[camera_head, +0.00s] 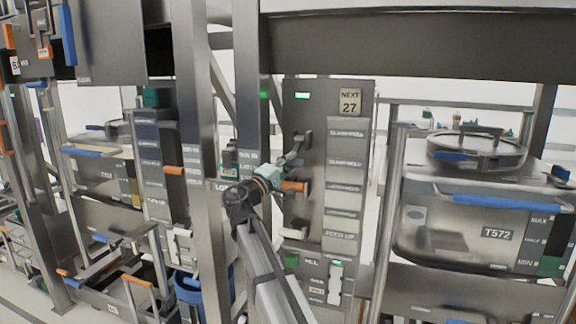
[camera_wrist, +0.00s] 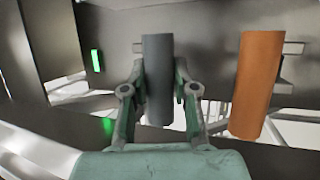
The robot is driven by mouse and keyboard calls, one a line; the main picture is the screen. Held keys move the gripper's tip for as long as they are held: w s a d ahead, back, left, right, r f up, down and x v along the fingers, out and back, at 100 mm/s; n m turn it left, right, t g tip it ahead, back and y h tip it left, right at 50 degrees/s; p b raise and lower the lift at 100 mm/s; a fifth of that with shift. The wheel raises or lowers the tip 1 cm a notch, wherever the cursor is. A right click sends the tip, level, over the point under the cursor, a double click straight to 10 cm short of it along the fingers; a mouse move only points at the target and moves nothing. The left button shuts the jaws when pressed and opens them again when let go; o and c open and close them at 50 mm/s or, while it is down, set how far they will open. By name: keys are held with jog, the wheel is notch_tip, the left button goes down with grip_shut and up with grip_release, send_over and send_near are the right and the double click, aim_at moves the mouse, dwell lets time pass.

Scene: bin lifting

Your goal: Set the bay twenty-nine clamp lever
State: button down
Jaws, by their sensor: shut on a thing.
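A steel control panel (camera_head: 299,220) carries a lever with a dark grey grip (camera_wrist: 158,78). My gripper (camera_wrist: 160,95) is shut on that grip, with one finger on each side of it. In the head view my gripper (camera_head: 290,162) is at the panel's left part, and it hides much of the grey grip. An orange-handled lever (camera_wrist: 256,85) stands just right of the grey one in the wrist view. Its orange handle (camera_head: 294,186) shows below my gripper in the head view. A plate on the panel reads "NEXT 27" (camera_head: 349,102). I see no bay twenty-nine label.
A green light (camera_head: 302,96) glows at the panel's top, and a green light (camera_wrist: 96,60) shows in the wrist view. A steel post (camera_head: 247,80) stands close left of the panel. A lidded bin marked T572 (camera_head: 470,215) is at the right.

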jog(key=shift+d+f, duration=0.1)
jog(key=shift+f, duration=0.2)
jog(key=c, duration=0.9)
grip_release()
jog(key=shift+w, duration=0.1)
jog(key=shift+o, duration=0.2)
jog(key=shift+s+a, duration=0.2)
jog(key=shift+s, duration=0.05)
jog(key=v, duration=1.1)
jog(key=shift+s, duration=0.15)
jog(key=shift+a+f, duration=0.1)
jog(key=shift+a, duration=0.05)
